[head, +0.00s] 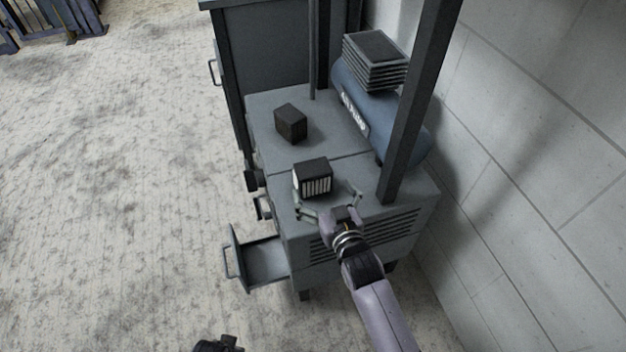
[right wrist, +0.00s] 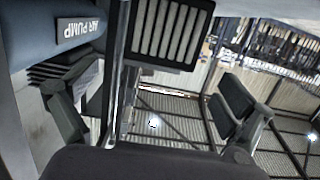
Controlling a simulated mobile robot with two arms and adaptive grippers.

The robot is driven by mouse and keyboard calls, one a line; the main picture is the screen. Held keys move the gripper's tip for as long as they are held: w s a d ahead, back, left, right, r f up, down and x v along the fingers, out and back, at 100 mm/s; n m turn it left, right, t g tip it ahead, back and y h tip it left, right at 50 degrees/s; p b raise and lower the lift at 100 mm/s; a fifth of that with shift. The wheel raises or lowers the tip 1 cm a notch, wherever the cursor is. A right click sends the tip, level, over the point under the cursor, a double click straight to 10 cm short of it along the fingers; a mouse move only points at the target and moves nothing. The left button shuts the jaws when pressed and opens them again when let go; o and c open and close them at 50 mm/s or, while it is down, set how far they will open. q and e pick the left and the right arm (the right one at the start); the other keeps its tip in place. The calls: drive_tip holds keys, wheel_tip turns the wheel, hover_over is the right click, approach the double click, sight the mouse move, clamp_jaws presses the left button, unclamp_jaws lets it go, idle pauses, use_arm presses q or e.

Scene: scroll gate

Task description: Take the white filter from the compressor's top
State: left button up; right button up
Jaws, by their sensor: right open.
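The white filter (head: 312,186), a small block with a dark frame and white pleats, stands on the grey compressor's top (head: 350,185) near its front edge. In the right wrist view the filter (right wrist: 168,32) shows at the top, its pleated face towards the camera. My right gripper (head: 328,205) is open, its fingers spread just in front of the filter and apart from it. In the right wrist view the gripper (right wrist: 150,108) has nothing between its fingers. A dark part at the bottom edge of the head view may be my left gripper (head: 218,345); its jaws cannot be made out.
A plain black block (head: 291,123) sits farther back on the top. A blue air pump tank (head: 380,115) with a finned dark block lies at the right. A dark post (head: 415,105) rises beside the filter. An open drawer (head: 262,262) juts out at the left.

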sight(315, 173)
drive_tip(key=shift+x, duration=1.2)
drive_tip(key=x, duration=0.3)
drive_tip(key=b+x, duration=0.1)
drive_tip(key=shift+w+a+r, duration=0.15)
drive_tip(key=shift+w+r, duration=0.1)
drive_tip(key=shift+w, duration=0.05)
drive_tip(key=shift+w+a, duration=0.15)
drive_tip(key=shift+w, duration=0.3)
use_arm(q)
drive_tip(key=r, duration=0.1)
drive_tip(key=w+r, duration=0.1)
drive_tip(key=r, duration=0.1)
drive_tip(key=w+r, duration=0.1)
drive_tip(key=shift+w+d+r, duration=0.15)
drive_tip(key=shift+w+r, duration=0.1)
drive_tip(key=shift+r, duration=0.15)
use_arm(e)
drive_tip(key=shift+c, duration=0.5)
drive_tip(key=c, duration=1.2)
